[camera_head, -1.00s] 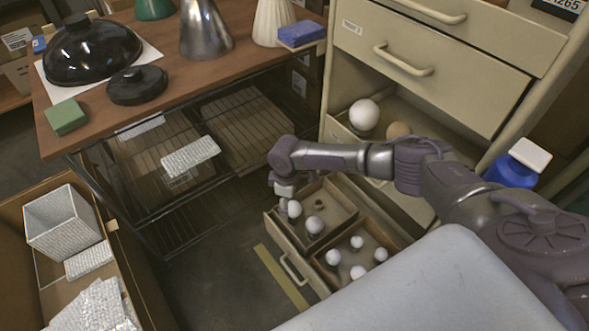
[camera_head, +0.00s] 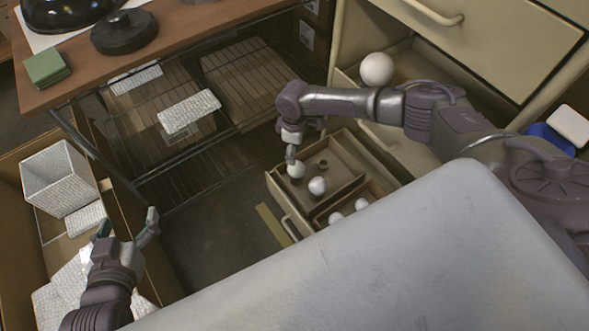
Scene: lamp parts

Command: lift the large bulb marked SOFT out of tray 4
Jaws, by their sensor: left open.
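My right gripper (camera_head: 291,150) points down at a white round bulb (camera_head: 296,171) in the left corner of a tray (camera_head: 345,184) in the low open drawer. Its fingers are small and partly hidden, so I cannot tell whether they grip the bulb. Another white bulb (camera_head: 317,186) stands beside it. A second tray (camera_head: 373,188) in front holds more white bulbs (camera_head: 335,217), partly hidden by my pale body. A larger white bulb (camera_head: 377,69) is in the higher open drawer. No SOFT mark or tray number is legible. My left gripper (camera_head: 128,223) is open and empty at lower left.
A cardboard box (camera_head: 118,207) with white textured blocks is beside my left gripper. A wire rack (camera_head: 160,150) stands under the wooden table (camera_head: 180,25). The cabinet's drawers (camera_head: 480,40) are at upper right. Some dark floor (camera_head: 225,235) is clear between box and drawer.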

